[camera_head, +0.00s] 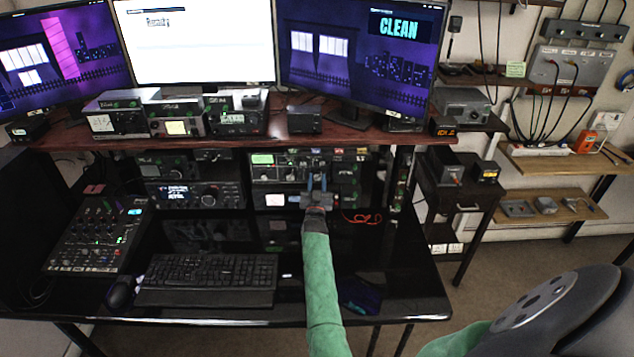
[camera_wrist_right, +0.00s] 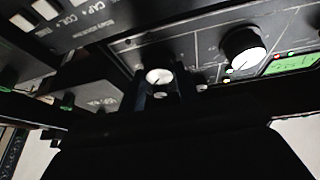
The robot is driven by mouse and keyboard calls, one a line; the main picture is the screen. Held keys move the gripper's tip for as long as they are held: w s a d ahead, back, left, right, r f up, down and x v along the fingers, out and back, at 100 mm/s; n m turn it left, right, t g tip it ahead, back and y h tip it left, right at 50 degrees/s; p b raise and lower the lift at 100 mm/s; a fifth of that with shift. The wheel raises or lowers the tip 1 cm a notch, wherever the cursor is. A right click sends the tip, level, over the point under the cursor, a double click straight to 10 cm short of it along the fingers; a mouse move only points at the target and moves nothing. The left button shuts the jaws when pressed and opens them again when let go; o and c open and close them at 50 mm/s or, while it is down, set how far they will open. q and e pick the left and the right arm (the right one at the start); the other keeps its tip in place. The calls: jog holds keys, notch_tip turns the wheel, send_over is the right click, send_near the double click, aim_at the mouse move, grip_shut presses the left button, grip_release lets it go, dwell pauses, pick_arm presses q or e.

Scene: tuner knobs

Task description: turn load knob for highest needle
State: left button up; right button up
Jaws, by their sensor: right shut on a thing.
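The tuner (camera_head: 262,174), a dark panel with a green display, sits on the shelf below the monitors. My right gripper (camera_head: 317,184) reaches its front from below. In the right wrist view, the fingers (camera_wrist_right: 161,88) are shut on a small knob with a pale face (camera_wrist_right: 158,75), one finger on each side. Its label cannot be read there. A larger pale-faced knob (camera_wrist_right: 244,50) stands free to the right, beside the green display (camera_wrist_right: 292,64). A white lit meter (camera_head: 275,200) shows on the unit below; its needle is too small to read. My left gripper is not in view.
A keyboard (camera_head: 208,277), mouse (camera_head: 122,291) and mixer (camera_head: 98,235) lie on the black desk to the left. A red cable (camera_head: 362,218) lies right of the gripper. Radios (camera_head: 180,118) line the upper shelf under several monitors; the right monitor (camera_head: 360,60) reads CLEAN.

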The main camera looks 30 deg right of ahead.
jog(key=shift+f+n, duration=0.1)
jog(key=shift+n, duration=0.2)
jog(key=shift+n+t+y, duration=0.3)
jog(key=shift+n+b, duration=0.4)
jog(key=shift+b, duration=0.05)
jog(key=n+t+y+b, duration=0.1)
jog(key=n+y, duration=0.1)
jog(key=n, duration=0.1)
jog(key=shift+s+d+n, duration=0.1)
jog(key=shift+n, duration=0.2)
jog(key=n+y, duration=0.1)
jog(key=n, duration=0.1)
jog(key=n+y+b, duration=0.1)
jog(key=n, duration=0.2)
jog(key=shift+d+t+y, duration=0.1)
jog(key=shift+t+y, duration=0.3)
jog(key=n+y, duration=0.1)
jog(key=n, duration=0.2)
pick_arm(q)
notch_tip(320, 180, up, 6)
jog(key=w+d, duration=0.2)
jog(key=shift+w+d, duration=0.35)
pick_arm(e)
jog(key=shift+n+y, duration=0.9)
jog(key=shift+n, duration=0.7)
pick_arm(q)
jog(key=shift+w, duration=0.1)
